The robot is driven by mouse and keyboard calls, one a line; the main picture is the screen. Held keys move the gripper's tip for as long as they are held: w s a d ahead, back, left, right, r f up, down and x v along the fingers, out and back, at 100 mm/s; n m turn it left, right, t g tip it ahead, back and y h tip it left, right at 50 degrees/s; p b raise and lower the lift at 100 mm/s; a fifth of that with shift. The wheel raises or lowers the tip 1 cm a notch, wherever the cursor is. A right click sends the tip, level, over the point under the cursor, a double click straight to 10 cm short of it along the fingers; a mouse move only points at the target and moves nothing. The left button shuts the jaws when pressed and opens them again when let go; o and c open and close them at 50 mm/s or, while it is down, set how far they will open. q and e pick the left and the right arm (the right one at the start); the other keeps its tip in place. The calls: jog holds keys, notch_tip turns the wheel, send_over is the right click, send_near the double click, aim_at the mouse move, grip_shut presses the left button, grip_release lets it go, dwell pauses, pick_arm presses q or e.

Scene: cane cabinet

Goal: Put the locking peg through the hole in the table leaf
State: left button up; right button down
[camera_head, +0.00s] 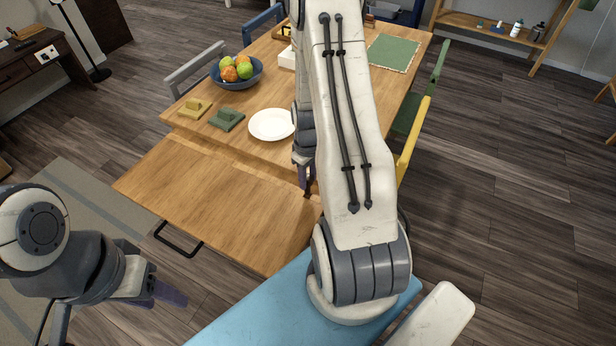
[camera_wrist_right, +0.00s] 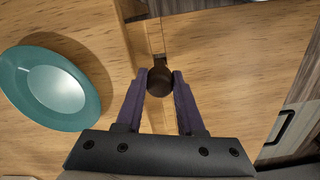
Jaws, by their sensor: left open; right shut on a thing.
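The wooden table leaf (camera_head: 215,200) extends from the near side of the table in the head view. My right gripper (camera_head: 306,186) is over the leaf's right end, partly hidden by my arm. In the right wrist view my right gripper (camera_wrist_right: 158,88) is shut on the dark, round-headed locking peg (camera_wrist_right: 159,81). The leaf (camera_wrist_right: 225,75) lies beneath and to the right there. The peg's lower end and the hole are hidden, so I cannot tell whether the peg is in the hole. My left gripper (camera_head: 168,293) is open and empty, near the leaf's front-left side.
A black handle (camera_head: 178,240) projects at the leaf's front edge. Chairs stand along the table's sides.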

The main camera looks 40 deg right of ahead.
aim_at(308, 190)
jog(key=shift+f+b, duration=2.1)
jog(key=shift+f, duration=0.95)
jog(key=shift+c, duration=2.2)
grip_release()
jog(key=shift+r, duration=0.1)
notch_tip(308, 190, up, 10)
jog(key=shift+r, duration=0.25)
